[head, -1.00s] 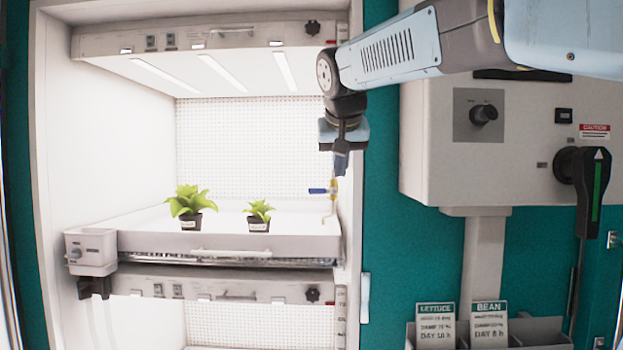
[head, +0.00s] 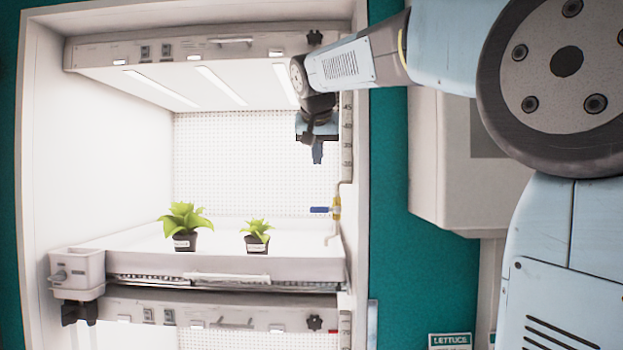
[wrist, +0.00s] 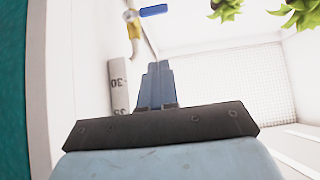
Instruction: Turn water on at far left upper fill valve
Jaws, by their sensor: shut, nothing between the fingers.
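The fill valve is a yellow brass body (head: 337,208) on a thin pipe at the right inner wall of the upper chamber. Its blue lever handle (head: 319,210) points left, level and crosswise to the upright pipe. In the wrist view the valve body (wrist: 133,28) and the blue handle (wrist: 154,10) show at the top, beyond my fingertips. My gripper (head: 317,158) points down inside the upper chamber, above the handle and apart from it. Its fingers (wrist: 157,68) are shut together with nothing between them.
Two potted plants, one larger (head: 184,225) and one smaller (head: 257,236), stand on the white tray (head: 110,256) left of the valve. The lamp panel (head: 100,55) is above my gripper. A height scale (head: 347,125) runs along the right edge. The space between gripper and handle looks clear.

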